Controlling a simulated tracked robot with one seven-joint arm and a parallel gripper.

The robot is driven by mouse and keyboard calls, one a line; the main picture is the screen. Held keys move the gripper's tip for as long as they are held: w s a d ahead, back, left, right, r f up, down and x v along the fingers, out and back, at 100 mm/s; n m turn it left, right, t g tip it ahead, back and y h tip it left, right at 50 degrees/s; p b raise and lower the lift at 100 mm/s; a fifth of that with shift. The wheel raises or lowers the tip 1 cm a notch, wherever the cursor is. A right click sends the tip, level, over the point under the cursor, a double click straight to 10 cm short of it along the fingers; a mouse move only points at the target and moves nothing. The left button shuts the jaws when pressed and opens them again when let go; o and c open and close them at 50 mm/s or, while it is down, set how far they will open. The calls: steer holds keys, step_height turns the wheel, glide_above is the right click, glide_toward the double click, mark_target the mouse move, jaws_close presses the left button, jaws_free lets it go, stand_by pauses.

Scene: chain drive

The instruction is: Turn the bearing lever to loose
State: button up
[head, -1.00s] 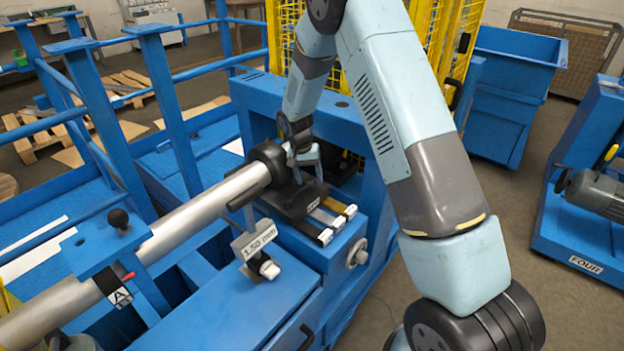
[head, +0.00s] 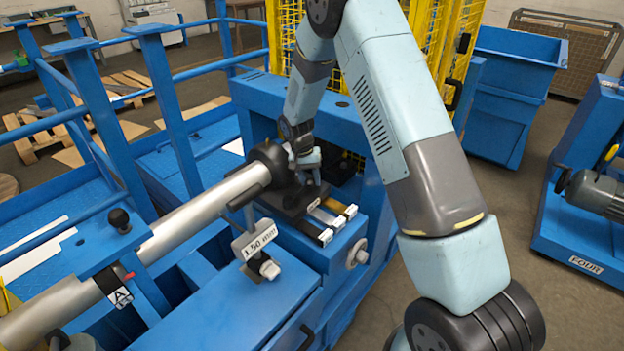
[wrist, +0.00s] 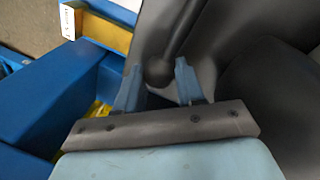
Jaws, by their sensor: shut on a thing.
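The bearing lever (wrist: 180,30) shows in the wrist view as a dark rod ending in a round dark knob (wrist: 158,72). My gripper (wrist: 158,78) has its two blue-grey fingers on either side of the knob and is shut on it. In the head view my gripper (head: 308,162) is low over the black bearing housing (head: 270,160) at the end of the silver shaft (head: 205,208). There the lever is largely hidden by my gripper and is hard to tell from the dark housing. No loose or tight marking is readable.
A tag reading 1.50 mm (head: 255,239) stands in front of the housing. Yellow, white and black strips (head: 328,219) lie beside it. Blue rails (head: 165,110) stand at left, a yellow mesh guard (head: 285,40) behind.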

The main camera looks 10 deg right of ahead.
jaws_close()
